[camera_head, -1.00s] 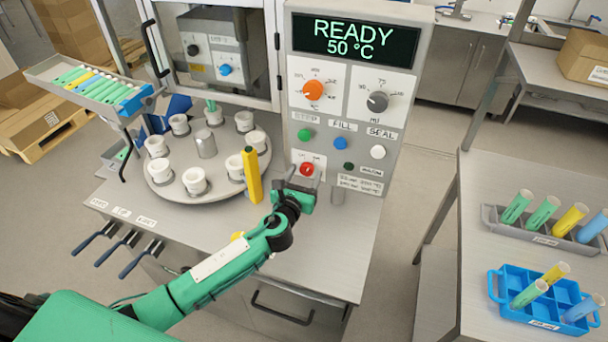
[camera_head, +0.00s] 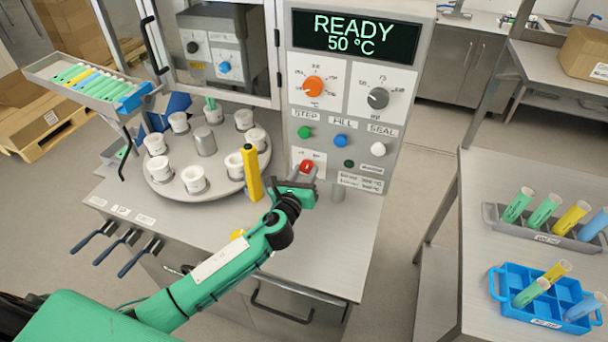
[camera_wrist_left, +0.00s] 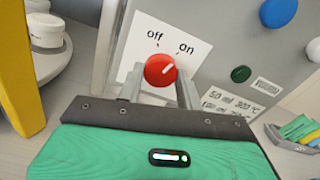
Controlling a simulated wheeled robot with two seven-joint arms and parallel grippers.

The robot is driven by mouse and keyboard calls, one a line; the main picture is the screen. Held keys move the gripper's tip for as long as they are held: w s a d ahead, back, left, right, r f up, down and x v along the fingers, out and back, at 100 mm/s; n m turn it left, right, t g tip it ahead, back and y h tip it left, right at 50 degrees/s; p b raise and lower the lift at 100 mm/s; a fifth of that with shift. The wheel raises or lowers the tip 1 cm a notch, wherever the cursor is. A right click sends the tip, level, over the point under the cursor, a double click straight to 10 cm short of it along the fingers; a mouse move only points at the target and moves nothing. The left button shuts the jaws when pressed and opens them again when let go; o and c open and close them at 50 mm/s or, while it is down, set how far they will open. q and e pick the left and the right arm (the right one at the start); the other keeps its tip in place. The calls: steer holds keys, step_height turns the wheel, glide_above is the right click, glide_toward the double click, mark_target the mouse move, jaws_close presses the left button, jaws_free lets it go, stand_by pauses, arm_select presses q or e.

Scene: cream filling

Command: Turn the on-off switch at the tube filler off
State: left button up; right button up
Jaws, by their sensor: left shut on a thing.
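The on-off switch is a red round knob (camera_head: 307,166) low on the front panel of the tube filler (camera_head: 345,110). In the left wrist view the knob (camera_wrist_left: 161,70) sits on a white plate with "off" at upper left and "on" at upper right. Its white mark points up and right, towards "on". My left gripper (camera_head: 305,173) is at the panel, its two fingers on either side of the knob and shut on it; it also shows in the left wrist view (camera_wrist_left: 159,81). My right gripper is not in view.
A yellow post (camera_head: 252,174) stands close left of my gripper, beside the carousel (camera_head: 212,192) with white cups. Green, blue and white buttons lie above the switch. The display (camera_head: 355,36) reads READY 50 °C. Tube racks (camera_head: 548,320) stand on the right table.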

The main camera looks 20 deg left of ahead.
arm_select(q)
steer(key=n+b, duration=0.1)
steer(key=n, duration=0.4)
steer(key=shift+n, duration=0.3)
steer(key=shift+r+n+b, duration=0.15)
steer(key=shift+n+b, duration=0.4)
steer(key=shift+n, duration=1.25)
steer(key=o, duration=1)
